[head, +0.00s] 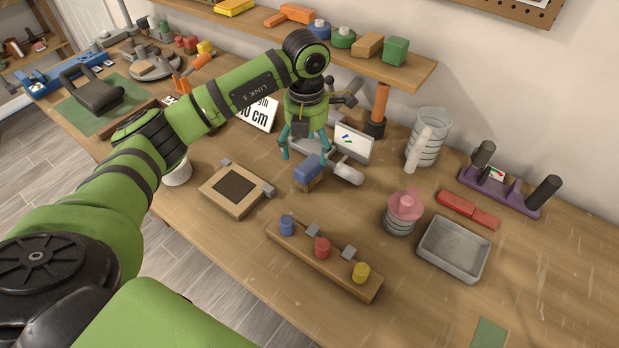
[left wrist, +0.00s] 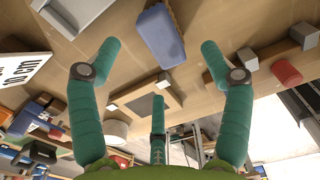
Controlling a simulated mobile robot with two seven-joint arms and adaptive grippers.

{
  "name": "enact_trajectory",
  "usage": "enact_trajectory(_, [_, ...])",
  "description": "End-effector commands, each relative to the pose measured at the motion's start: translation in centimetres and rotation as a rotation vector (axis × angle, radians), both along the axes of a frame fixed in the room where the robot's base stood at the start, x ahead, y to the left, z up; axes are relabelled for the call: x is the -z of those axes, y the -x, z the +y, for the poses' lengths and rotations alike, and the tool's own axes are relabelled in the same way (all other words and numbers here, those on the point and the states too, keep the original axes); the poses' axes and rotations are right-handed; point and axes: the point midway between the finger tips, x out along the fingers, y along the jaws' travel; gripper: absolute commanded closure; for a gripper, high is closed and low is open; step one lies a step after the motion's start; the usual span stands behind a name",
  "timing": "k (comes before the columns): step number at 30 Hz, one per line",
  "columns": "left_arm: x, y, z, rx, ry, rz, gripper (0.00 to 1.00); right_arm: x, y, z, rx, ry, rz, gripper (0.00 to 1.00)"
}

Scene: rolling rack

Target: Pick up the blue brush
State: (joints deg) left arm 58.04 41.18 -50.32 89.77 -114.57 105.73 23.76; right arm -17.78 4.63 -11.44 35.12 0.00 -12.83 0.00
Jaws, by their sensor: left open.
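The blue brush (head: 307,172) has a blue block top and a tan lower part. It sits on the wooden workbench in the middle of the head view. In the left wrist view the brush (left wrist: 161,36) lies at the top centre, between the two side fingertips in the picture. My left gripper (head: 305,150) has teal fingers spread open and empty. It points down just above and slightly behind the brush in the head view. I cannot tell any contact. My right gripper is in neither view.
A wooden frame with a dark panel (head: 257,189) lies left of the brush. A peg board (head: 300,255) lies in front. A shelf (head: 400,69) runs behind my arm.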

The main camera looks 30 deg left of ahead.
Motion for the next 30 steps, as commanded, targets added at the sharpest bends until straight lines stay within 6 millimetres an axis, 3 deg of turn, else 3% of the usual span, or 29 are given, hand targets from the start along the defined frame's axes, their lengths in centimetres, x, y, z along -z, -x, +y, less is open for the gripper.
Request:
enact_trajectory(5, [1.6,0.1,0.0,0.000,0.000,0.006,0.21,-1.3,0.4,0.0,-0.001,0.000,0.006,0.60])
enact_trajectory(11, [4.2,0.4,0.3,-0.001,-0.001,0.008,0.21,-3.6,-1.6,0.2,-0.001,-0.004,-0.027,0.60])
enact_trajectory(15, [6.2,0.2,0.3,0.001,0.000,0.004,0.21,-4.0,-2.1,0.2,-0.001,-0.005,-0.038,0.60])
enact_trajectory(24, [6.9,0.2,0.3,0.001,0.000,0.001,0.21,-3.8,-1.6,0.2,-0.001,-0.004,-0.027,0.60])
enact_trajectory(29, [6.9,0.2,0.3,0.001,0.000,0.001,0.85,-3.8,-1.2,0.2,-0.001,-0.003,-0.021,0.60])
enact_trajectory(30, [6.9,0.2,0.3,0.001,0.000,0.001,0.87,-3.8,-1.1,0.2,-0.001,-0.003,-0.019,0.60])
